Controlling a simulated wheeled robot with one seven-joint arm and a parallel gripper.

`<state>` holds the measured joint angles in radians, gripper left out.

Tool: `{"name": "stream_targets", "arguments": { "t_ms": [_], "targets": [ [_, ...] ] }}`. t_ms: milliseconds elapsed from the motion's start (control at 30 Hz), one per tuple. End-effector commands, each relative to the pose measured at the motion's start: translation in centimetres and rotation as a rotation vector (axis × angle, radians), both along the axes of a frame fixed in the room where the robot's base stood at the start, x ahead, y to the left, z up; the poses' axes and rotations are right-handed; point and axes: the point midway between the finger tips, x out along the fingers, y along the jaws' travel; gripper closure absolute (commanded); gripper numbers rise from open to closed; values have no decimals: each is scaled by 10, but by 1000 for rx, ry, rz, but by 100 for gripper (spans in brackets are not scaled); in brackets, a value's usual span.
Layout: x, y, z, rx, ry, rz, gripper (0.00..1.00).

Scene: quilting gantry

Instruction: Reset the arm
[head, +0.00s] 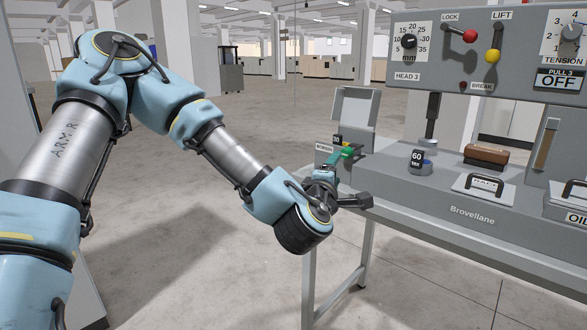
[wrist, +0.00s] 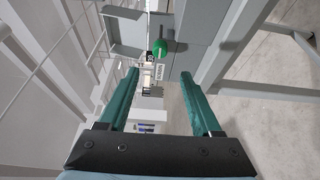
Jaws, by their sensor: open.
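My arm reaches from the left across the head view, bent at the elbow, with its wrist low near the left end of the grey machine bed (head: 470,215). My gripper (head: 336,168) is just in front of that end. In the wrist view my gripper (wrist: 159,74) has its two teal fingers spread apart with nothing between them. A round green part (wrist: 168,46) shows beyond the fingertips, by a small white label. In the head view the gripper partly hides the things at the bed's left end.
An open grey lid (head: 355,108) stands above the bed's left end. A panel carries a red LOCK knob (head: 470,36) and a yellow LIFT knob (head: 492,56). On the bed are a brown block (head: 486,154) and a 60-marked spool (head: 417,160).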

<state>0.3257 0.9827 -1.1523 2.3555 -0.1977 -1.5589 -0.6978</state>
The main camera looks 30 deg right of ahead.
Motion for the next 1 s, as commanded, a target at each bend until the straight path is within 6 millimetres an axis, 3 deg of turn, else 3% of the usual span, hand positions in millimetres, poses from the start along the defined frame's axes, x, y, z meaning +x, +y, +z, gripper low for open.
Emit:
{"name": "stream_targets", "arguments": {
  "t_ms": [267,367,467,567,733,867,1000],
  "targets": [
    [3,1,-3,35,-20,-13,34],
    [11,7,-15,146,-77,-58,34],
    [29,25,-38,343,-155,-125,34],
    [55,63,-64,584,-218,-188,34],
    [99,161,-92,975,-230,-270,34],
    [117,254,-95,1229,-157,-319,34],
    [114,353,-81,1423,-16,-371,34]
  ]
}}
